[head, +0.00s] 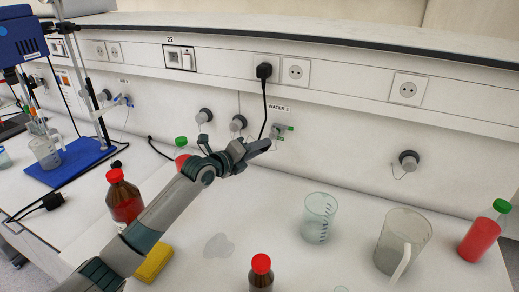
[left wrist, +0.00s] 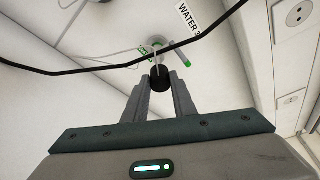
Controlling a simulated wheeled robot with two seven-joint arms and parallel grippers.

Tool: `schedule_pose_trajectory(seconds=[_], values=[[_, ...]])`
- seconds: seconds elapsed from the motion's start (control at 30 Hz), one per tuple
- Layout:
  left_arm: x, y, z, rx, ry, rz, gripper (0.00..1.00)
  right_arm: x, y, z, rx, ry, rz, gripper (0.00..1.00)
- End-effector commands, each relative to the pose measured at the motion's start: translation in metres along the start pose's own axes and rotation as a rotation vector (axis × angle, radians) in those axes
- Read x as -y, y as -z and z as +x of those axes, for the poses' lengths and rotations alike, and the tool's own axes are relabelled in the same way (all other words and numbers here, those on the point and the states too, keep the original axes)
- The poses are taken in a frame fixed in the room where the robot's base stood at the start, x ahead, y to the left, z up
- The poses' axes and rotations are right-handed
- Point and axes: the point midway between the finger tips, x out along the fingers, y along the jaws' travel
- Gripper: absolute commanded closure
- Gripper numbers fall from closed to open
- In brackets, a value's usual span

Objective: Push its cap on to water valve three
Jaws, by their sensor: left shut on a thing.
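The water valve three (head: 279,131) sticks out of the back wall under its WATER 3 label (head: 279,107). In the left wrist view the valve (left wrist: 157,42) shows with a green lever beside it. My left gripper (head: 262,146) is at the wall, just in front of and below the valve. In the left wrist view the gripper (left wrist: 159,88) is shut on a round black cap (left wrist: 160,78). The cap lies between the fingertips and the valve; the picture does not show clearly whether it touches the valve mouth. My right gripper is in neither view.
A black cable (head: 264,105) hangs from a wall plug close to the gripper and crosses the wrist view. Other capped outlets (head: 408,160) line the wall. Below stand a beaker (head: 319,218), a jug (head: 401,242), red-capped bottles (head: 123,197) and a yellow sponge (head: 153,263). A puddle (head: 218,245) lies on the bench.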

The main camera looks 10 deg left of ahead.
Motion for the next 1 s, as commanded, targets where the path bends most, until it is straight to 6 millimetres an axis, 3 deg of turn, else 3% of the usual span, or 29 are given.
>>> schedule_pose_trajectory(seconds=[1.0], values=[[-0.001,-0.003,0.011,0.0,0.0,-0.001,1.0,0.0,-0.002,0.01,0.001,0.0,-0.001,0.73]])
